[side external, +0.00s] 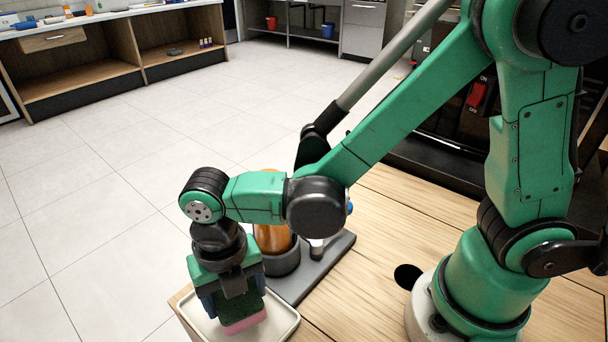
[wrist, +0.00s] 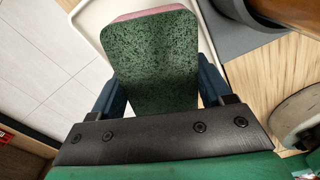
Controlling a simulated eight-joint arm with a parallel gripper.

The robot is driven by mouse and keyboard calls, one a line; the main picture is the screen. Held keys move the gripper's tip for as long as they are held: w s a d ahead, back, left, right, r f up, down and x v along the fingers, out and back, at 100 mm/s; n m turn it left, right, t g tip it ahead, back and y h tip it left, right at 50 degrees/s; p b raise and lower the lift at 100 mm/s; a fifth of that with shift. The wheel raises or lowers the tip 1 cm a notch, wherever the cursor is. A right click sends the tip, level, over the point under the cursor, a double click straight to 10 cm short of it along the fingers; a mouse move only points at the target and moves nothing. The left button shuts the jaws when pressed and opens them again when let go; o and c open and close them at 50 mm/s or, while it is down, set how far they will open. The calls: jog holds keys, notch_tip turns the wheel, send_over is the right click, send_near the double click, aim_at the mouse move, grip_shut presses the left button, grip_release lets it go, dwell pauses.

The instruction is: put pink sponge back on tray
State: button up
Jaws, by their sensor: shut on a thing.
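The pink sponge (side external: 243,324) has a dark green scouring side. It is between the fingers of my gripper (side external: 236,297), which is shut on it. In the wrist view the sponge's speckled green side (wrist: 152,62) faces the camera, with a thin pink edge at the far end; my gripper (wrist: 160,95) has a blue finger on each side of it. The cream tray (side external: 283,331) is at the table's near left corner, under the sponge in the side view. Its rim also shows in the wrist view (wrist: 88,20). I cannot tell whether the sponge touches the tray.
A juicer with a grey base (side external: 318,271) and an orange body (side external: 271,238) stands just behind the tray, close to my gripper. The wooden table (side external: 370,290) is clear to the right, apart from a dark round hole (side external: 408,275). The table's left edge is close to the tray.

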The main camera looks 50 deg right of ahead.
aim_at(238, 305)
jog(key=shift+f, duration=1.45)
jog(key=shift+f, duration=0.1)
jog(key=o, duration=1)
jog(key=shift+c, duration=0.2)
notch_tip(238, 305, up, 12)
jog(key=shift+r, duration=0.1)
